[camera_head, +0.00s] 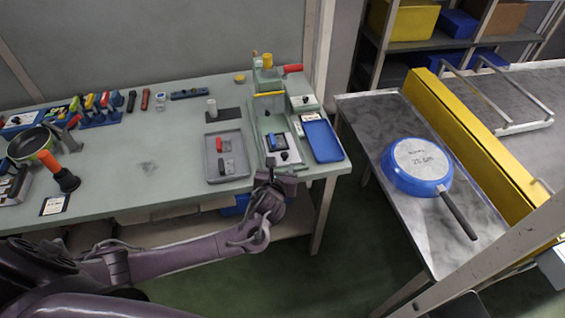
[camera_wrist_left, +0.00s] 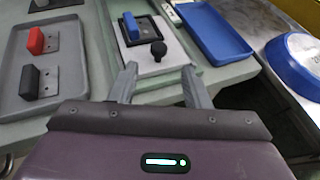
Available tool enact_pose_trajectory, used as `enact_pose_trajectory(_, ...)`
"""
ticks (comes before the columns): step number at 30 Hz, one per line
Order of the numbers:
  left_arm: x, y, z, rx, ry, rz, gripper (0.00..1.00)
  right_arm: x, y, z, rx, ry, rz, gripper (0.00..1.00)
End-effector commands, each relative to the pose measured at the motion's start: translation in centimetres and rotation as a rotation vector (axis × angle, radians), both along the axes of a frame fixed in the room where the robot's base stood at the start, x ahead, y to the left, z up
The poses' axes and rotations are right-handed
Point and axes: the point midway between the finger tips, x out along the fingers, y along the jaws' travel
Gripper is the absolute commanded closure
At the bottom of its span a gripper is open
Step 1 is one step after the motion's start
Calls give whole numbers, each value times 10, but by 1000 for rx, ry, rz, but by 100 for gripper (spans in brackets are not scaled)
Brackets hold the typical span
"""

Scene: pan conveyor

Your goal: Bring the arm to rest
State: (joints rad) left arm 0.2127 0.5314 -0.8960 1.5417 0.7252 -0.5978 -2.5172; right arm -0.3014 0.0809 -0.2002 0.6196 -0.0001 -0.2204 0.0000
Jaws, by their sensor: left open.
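My left arm comes in from the left in the head view. Its gripper (camera_head: 275,179) is at the front edge of the green workbench (camera_head: 150,150), close to the fixture with the black knob. In the left wrist view the two fingers of my left gripper (camera_wrist_left: 159,85) stand apart with nothing between them. They point toward the white plate (camera_wrist_left: 165,60) with a black knob and a blue-handled part. My right gripper is not in view.
A grey tray (camera_head: 227,177) with red and black parts and a blue tray (camera_head: 338,157) flank the fixture. A blue pan (camera_head: 409,181) lies upside down on the metal conveyor table (camera_head: 385,125) at right, beside a yellow barrier (camera_head: 470,145). Open floor (camera_head: 345,235) separates bench and conveyor.

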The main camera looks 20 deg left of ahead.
Motion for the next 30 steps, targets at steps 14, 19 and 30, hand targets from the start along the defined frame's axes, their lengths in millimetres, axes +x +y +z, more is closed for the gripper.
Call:
enact_pose_trajectory(14,-18,-3,7,0,1,0,57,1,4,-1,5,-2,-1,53)
enact_pose_trajectory(19,-17,-4,7,0,0,0,57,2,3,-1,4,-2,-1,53)
enact_pose_trajectory(30,-53,-43,-1,-480,103,179,57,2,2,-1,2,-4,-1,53)
